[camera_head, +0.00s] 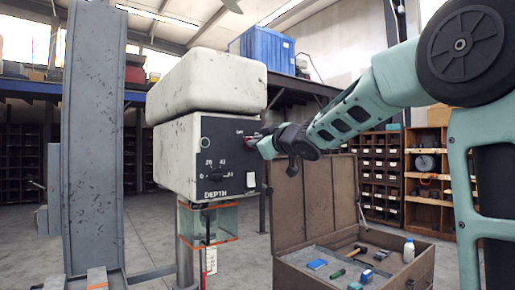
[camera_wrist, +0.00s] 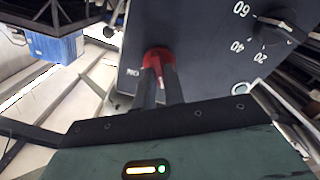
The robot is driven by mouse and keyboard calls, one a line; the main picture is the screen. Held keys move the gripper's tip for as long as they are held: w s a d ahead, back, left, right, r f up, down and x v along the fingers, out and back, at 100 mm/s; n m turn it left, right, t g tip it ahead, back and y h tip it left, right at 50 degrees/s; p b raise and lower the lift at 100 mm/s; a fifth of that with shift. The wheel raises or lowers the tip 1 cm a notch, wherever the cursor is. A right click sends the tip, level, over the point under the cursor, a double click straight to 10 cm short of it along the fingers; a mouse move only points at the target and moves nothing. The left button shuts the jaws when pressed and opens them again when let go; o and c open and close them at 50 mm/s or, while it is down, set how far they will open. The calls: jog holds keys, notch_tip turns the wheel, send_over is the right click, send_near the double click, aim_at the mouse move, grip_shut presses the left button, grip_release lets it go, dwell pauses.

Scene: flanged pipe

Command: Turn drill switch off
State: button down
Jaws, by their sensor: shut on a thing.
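The drill (camera_head: 185,150) is a scuffed off-white machine with a dark front control panel (camera_head: 215,155). Its switch is a red knob (camera_wrist: 157,54) on the dark panel in the wrist view. An "ON" label, turned upside down, sits just left of it. In the head view my gripper (camera_head: 262,146) reaches the panel's right side and mostly hides the switch. In the wrist view my gripper (camera_wrist: 160,68) has its two dark fingers close together on the red knob. The knob's exact setting cannot be told.
A black depth dial (camera_wrist: 279,26) with numbers lies right of the switch in the wrist view. An open brown chest (camera_head: 318,262) with tools and a white bottle (camera_head: 408,251) stands below my arm. A grey column (camera_head: 95,140) rises left of the drill.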

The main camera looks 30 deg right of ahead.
jog(key=shift+f+n+b, duration=0.15)
jog(key=shift+n+b, duration=0.35)
jog(key=shift+n, duration=0.6)
jog(key=c, duration=1.5)
grip_release()
jog(key=shift+s, duration=0.15)
jog(key=shift+s+d+p, duration=0.15)
jog(key=shift+s+p, duration=3.2)
jog(key=shift+s, duration=0.95)
jog(key=shift+s+d+p, duration=0.1)
jog(key=shift+s+p, duration=3.2)
jog(key=shift+s, duration=1)
